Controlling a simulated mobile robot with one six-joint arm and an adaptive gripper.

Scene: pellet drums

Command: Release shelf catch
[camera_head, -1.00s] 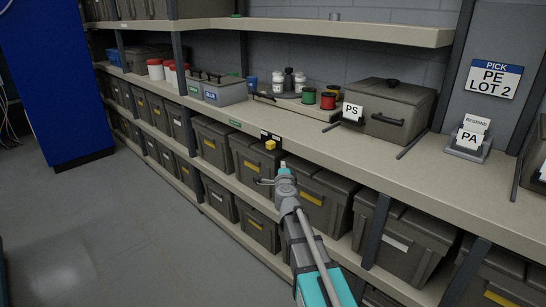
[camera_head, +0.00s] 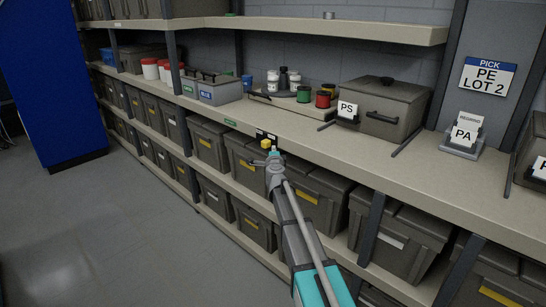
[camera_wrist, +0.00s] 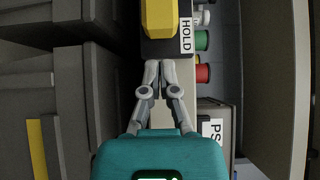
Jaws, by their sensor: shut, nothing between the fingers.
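The shelf catch is a yellow block (camera_head: 266,144) on a dark plate at the front edge of the middle shelf (camera_head: 330,147). In the wrist view the yellow catch (camera_wrist: 159,18) is at the top, with a white HOLD label (camera_wrist: 186,35) beside it. My gripper (camera_head: 274,151) is just in front of the catch in the head view. In the wrist view my gripper (camera_wrist: 160,66) has its fingertips together and empty, with a small gap between them and the catch. The teal gripper body hides the lower middle of that view.
A grey lidded bin (camera_head: 393,108) with a PS card stands on the shelf, right of a tray with bottles and green and red spools (camera_head: 323,99). Lidded bins (camera_head: 319,193) fill the shelf below. Floor at left is clear.

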